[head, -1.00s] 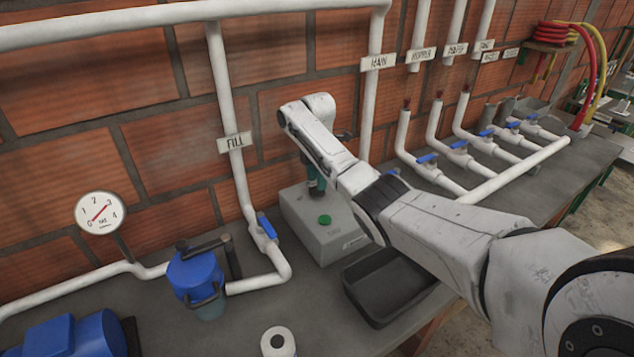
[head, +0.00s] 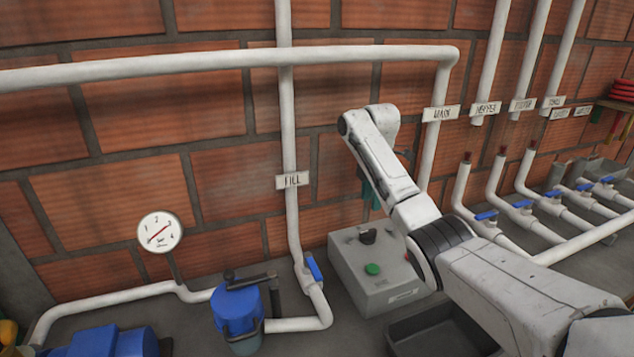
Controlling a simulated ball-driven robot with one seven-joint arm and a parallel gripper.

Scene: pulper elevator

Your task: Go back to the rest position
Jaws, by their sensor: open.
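My white arm reaches in from the lower right of the head view. My gripper (head: 371,200), a teal part partly hidden behind the forearm, points down above the grey control box (head: 345,262). It is open, with a visible gap between it and the box. Its fingertips are hard to make out. The box has a green button (head: 373,269) and a black knob (head: 367,236) on top.
A dark tray (head: 405,345) lies in front of the box, under my arm. A FILL pipe (head: 292,225) with a blue valve handle (head: 314,268), a blue-capped pump (head: 237,310) and a gauge (head: 160,232) stand left. Pipes with blue valves (head: 522,204) line the right.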

